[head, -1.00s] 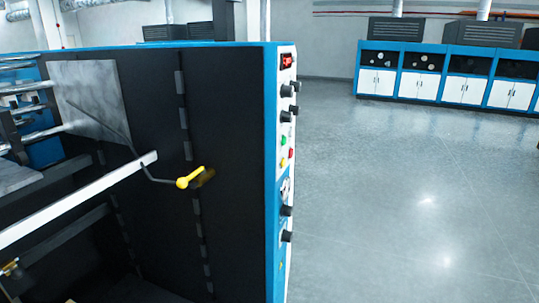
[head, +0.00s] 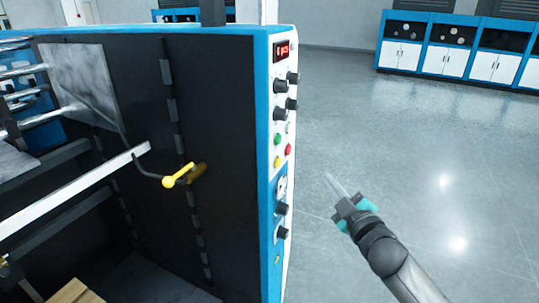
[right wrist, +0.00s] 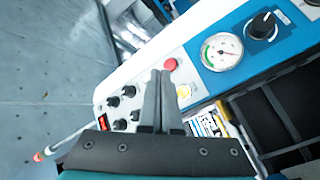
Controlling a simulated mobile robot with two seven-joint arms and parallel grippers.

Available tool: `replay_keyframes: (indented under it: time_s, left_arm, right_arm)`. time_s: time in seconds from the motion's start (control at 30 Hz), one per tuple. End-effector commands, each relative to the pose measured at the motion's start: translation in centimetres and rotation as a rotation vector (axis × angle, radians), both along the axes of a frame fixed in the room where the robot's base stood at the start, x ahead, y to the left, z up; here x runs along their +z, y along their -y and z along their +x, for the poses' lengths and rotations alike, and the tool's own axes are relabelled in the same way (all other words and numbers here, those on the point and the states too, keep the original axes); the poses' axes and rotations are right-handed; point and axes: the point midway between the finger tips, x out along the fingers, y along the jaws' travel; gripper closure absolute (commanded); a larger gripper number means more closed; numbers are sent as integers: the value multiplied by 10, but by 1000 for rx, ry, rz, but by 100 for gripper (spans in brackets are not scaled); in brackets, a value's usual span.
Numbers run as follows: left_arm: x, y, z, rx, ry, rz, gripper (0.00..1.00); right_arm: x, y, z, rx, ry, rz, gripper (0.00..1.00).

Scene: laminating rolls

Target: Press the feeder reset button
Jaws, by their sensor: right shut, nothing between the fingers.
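The control panel (head: 283,120) is on the narrow end face of the blue and black machine. I cannot read which is the feeder reset button. My right gripper (head: 333,182) is shut and empty, to the right of the panel and apart from it in the head view. In the right wrist view its closed fingers (right wrist: 160,76) point toward the panel, beside a red button (right wrist: 170,64), and cover part of the panel. My left gripper is not in view.
Black knobs (head: 281,86) and a lit red display (head: 283,50) share the panel. A round gauge (right wrist: 222,51) shows in the right wrist view. A yellow-handled crank (head: 178,176) sits on the machine's dark side. Open grey floor lies to the right.

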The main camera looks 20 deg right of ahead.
Motion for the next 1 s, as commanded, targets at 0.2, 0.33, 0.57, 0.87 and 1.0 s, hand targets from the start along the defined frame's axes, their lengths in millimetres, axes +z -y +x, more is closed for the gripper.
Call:
replay_keyframes:
  time_s: [0.2, 0.33, 0.57, 0.87, 1.0]
  left_arm:
    - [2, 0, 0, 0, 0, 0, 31]
    - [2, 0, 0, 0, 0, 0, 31]
    - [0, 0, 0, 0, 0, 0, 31]
    - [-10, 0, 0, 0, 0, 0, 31]
    - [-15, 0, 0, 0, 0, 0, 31]
  right_arm:
    - [14, -2, 0, 7, 24, -15, 100]
    - [14, -2, 0, 6, 22, -14, 100]
    - [13, -4, 3, 6, 23, -13, 100]
    - [13, -27, 30, 7, 25, -12, 100]
    - [12, -39, 45, 7, 25, -12, 100]
